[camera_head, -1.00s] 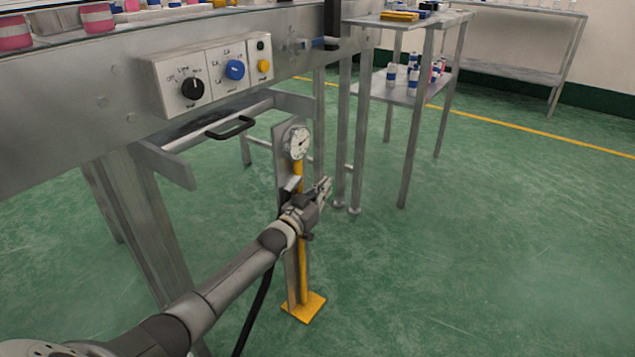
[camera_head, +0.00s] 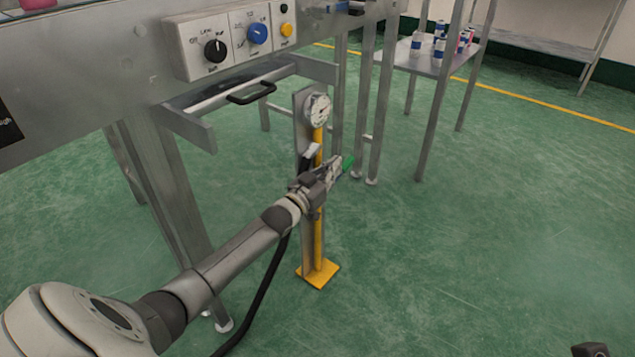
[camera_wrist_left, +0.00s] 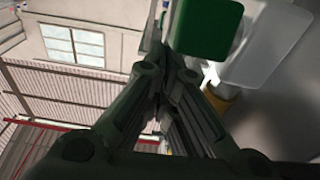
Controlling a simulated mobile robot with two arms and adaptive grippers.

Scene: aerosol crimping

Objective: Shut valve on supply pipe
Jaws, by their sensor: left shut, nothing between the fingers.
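The supply pipe (camera_head: 319,235) is a yellow upright pipe on a grey post with a yellow foot. A round white gauge (camera_head: 318,109) sits at its top. A green handle, which looks like the valve's handle (camera_head: 349,163), shows just past my left gripper (camera_head: 340,169). The gripper is shut and empty, at the pipe's mid-height, and it hides the valve body. In the left wrist view the green handle (camera_wrist_left: 203,28) is close beyond the shut fingertips (camera_wrist_left: 165,62); I cannot tell whether they touch. A yellow piece (camera_wrist_left: 218,97) shows beside them.
A machine with a knob panel (camera_head: 236,40) and a black drawer handle (camera_head: 252,93) stands left of and above the pipe. A metal shelf table (camera_head: 432,65) with small cans stands behind it. The green floor (camera_head: 480,250) to the right is clear.

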